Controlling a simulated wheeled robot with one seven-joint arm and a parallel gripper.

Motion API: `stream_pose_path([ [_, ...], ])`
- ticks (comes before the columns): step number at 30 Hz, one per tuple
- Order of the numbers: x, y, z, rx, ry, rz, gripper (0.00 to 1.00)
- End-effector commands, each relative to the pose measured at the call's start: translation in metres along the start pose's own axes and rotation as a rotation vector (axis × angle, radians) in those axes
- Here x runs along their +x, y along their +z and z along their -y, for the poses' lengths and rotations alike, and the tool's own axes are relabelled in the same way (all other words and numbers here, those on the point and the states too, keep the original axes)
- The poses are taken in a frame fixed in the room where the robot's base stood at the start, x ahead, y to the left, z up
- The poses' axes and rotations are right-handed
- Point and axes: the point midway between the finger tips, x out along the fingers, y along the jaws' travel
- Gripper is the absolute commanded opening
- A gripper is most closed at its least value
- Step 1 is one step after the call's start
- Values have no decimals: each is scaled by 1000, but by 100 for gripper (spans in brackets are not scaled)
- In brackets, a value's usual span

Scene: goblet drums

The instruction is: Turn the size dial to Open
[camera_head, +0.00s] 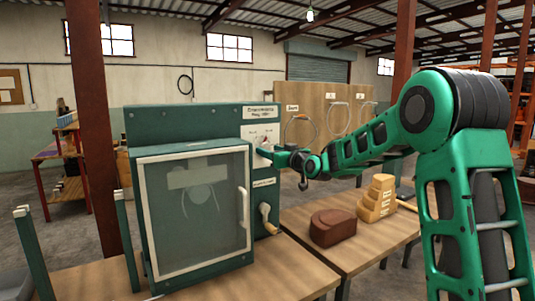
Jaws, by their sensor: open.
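A green machine (190,118) with a glazed, white-framed door (197,215) stands on a wooden table. On its right side is a white dial plate (258,131) with small markings; the dial knob and its pointer are too small to make out. My green arm reaches in from the right, and my gripper (264,151) is at the lower edge of the dial plate, jaws open. I cannot tell whether it touches the dial. The wording at the dial's positions cannot be read.
A crank handle (268,217) sticks out low on the machine's right side, below my gripper. A brown block (332,228) and a stepped wooden block (377,198) lie on the right table. A wooden board (318,100) with hanging rings stands behind. A red column (91,120) rises at left.

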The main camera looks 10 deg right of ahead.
Motion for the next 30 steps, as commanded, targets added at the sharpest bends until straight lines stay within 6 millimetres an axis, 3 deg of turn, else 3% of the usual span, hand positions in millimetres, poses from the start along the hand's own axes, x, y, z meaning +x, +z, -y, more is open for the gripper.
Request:
stream_pose_path([
  [6, 18, 0, 2, 1, -1, 0, 51],
  [15, 20, 0, 2, 1, -2, 0, 51],
  [16, 20, 0, 2, 1, -2, 0, 49],
  [21, 20, 0, 2, 1, -2, 0, 10],
  [30, 19, 0, 0, -24, 1, 0, 10],
])
